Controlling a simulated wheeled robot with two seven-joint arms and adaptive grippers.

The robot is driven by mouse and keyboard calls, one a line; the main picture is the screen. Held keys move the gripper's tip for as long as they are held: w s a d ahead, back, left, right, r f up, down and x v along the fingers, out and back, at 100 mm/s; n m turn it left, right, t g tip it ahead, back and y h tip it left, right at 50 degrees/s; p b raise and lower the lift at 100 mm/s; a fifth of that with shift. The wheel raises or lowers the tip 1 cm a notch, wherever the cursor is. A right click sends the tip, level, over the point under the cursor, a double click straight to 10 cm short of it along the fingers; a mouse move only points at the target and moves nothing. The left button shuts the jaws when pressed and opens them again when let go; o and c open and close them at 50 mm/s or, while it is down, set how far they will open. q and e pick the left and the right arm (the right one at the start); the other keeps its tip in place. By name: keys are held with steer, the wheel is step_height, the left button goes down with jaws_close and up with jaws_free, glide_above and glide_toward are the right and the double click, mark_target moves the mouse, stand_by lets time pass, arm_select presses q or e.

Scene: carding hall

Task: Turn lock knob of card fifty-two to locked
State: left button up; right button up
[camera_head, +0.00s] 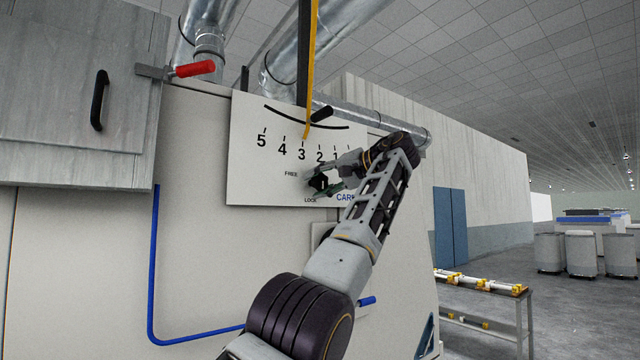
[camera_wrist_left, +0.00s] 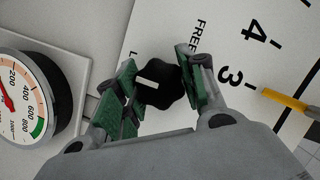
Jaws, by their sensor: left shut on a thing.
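The lock knob (camera_wrist_left: 166,84) is black and lobed with a white mark. In the left wrist view it sits between the green finger pads of my left gripper (camera_wrist_left: 157,72), which is shut on it. The mark lies on the knob's left side there, toward the partly hidden LOCK lettering. In the head view my left gripper (camera_head: 322,183) covers most of the knob at the white scale plate (camera_head: 250,165), between FREE and LOCK. The card number is hidden behind my arm. My right gripper is not in view.
A yellow pointer (camera_head: 308,100) hangs over the scale near 3. A red-handled lever (camera_head: 195,69) and a cabinet (camera_head: 75,90) are at left. A round gauge (camera_wrist_left: 25,90) is beside the plate in the wrist view. A blue pipe (camera_head: 152,260) runs below.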

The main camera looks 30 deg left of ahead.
arm_select(q)
steer(key=shift+f, duration=0.15)
steer(key=o, duration=1)
steer(key=shift+c, duration=0.2)
steer(key=shift+o, duration=0.3)
steer(key=shift+m, duration=0.5)
